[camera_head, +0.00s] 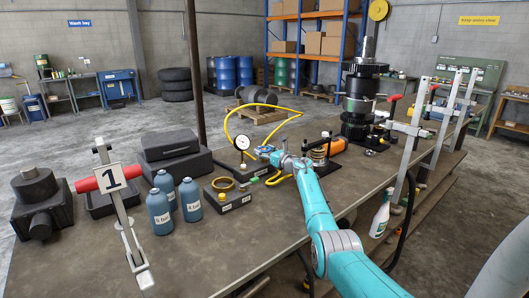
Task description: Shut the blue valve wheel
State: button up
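A small blue part (265,149), likely the blue valve wheel, shows near the middle of the workbench, by the yellow hose. It is too small and too partly covered to tell how far it is turned. My gripper (277,158) is at the end of my teal arm, right beside this blue part in the picture. I cannot tell whether they touch. The gripper's fingers are too small and hidden to tell whether they are open or shut.
A dial gauge (242,143) stands just left of my gripper. The yellow hose (228,118) loops behind it. A tall black gear assembly (361,95) stands to the right. The bench front is mostly clear.

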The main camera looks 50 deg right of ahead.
jog(key=shift+a+f+m+h, duration=0.15)
jog(key=shift+m+h, duration=0.25)
jog(key=shift+h, duration=0.4)
jog(key=shift+m+g+h, duration=0.6)
jog(key=shift+m+h, duration=0.3)
jog(key=shift+h, duration=0.3)
jog(key=o, duration=1.1)
jog(key=shift+o, duration=0.2)
jog(key=shift+s, duration=0.15)
jog(key=v, duration=1.1)
jog(key=shift+s+a, duration=0.2)
jog(key=shift+s, duration=0.1)
